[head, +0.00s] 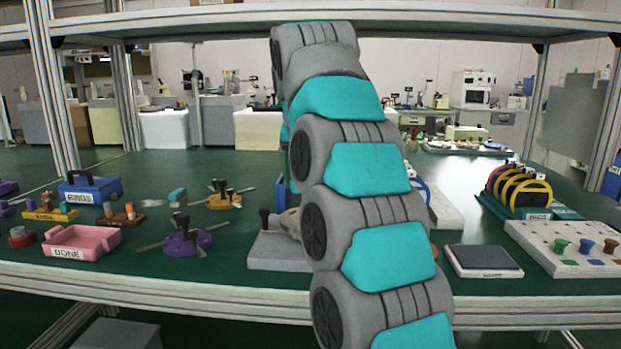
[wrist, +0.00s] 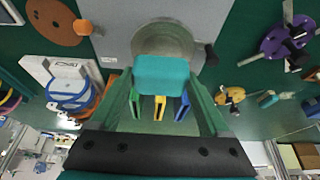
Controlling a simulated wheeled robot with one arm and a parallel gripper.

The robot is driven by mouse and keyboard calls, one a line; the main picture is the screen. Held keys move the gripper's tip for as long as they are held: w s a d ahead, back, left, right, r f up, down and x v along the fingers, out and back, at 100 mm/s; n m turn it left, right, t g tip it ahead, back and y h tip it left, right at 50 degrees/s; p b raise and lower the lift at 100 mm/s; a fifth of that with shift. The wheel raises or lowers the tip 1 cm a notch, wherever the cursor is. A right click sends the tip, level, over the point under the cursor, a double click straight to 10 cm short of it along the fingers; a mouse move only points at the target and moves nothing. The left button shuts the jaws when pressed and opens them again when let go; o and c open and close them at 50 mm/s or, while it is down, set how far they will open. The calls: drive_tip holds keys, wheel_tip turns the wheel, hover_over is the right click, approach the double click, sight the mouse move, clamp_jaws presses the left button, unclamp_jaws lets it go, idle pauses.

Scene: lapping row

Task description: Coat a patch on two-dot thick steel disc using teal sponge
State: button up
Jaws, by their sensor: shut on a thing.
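My gripper (wrist: 162,84) is shut on the teal sponge (wrist: 162,74), which sits between its green fingers in the wrist view. Beyond the sponge is a round grey disc (wrist: 165,36) on a grey plate (wrist: 120,28). The sponge overlaps the disc's near edge in that view; I cannot tell whether they touch. No dots show on the disc. In the head view my arm hides the gripper and sponge; the grey plate (head: 268,256) shows left of the arm, with a dark upright knob.
A purple spoked tool (head: 186,240) and an orange one (head: 222,200) lie left of the plate. Further left are a pink DONE tray (head: 82,241) and a blue RINGS box (head: 89,188). At right are a dark pad (head: 485,259) and a ring rack (head: 521,193).

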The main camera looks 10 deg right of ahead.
drive_tip(key=shift+f+b, duration=0.45)
drive_tip(key=shift+f, duration=1.95)
drive_tip(key=shift+f+b, duration=0.4)
drive_tip(key=shift+f, duration=0.15)
drive_tip(key=shift+f+b, duration=0.65)
drive_tip(key=shift+f, duration=0.35)
drive_tip(key=shift+w+d+r+p, duration=0.2)
drive_tip(key=shift+w+d+p, duration=0.05)
drive_tip(key=shift+w+p, duration=0.35)
drive_tip(key=shift+w+d+p, duration=0.3)
drive_tip(key=shift+w+p, duration=0.1)
drive_tip(key=shift+w, duration=0.45)
drive_tip(key=shift+w+d+p, duration=0.25)
drive_tip(key=shift+w+p, duration=0.1)
drive_tip(key=shift+w, duration=0.45)
drive_tip(key=shift+w+d+f, duration=0.1)
drive_tip(key=shift+w+d, duration=0.15)
drive_tip(key=shift+w, duration=0.55)
drive_tip(key=shift+w+d+f, duration=0.1)
drive_tip(key=shift+w+d, duration=0.15)
drive_tip(key=shift+w, duration=0.5)
drive_tip(key=shift+s, duration=0.15)
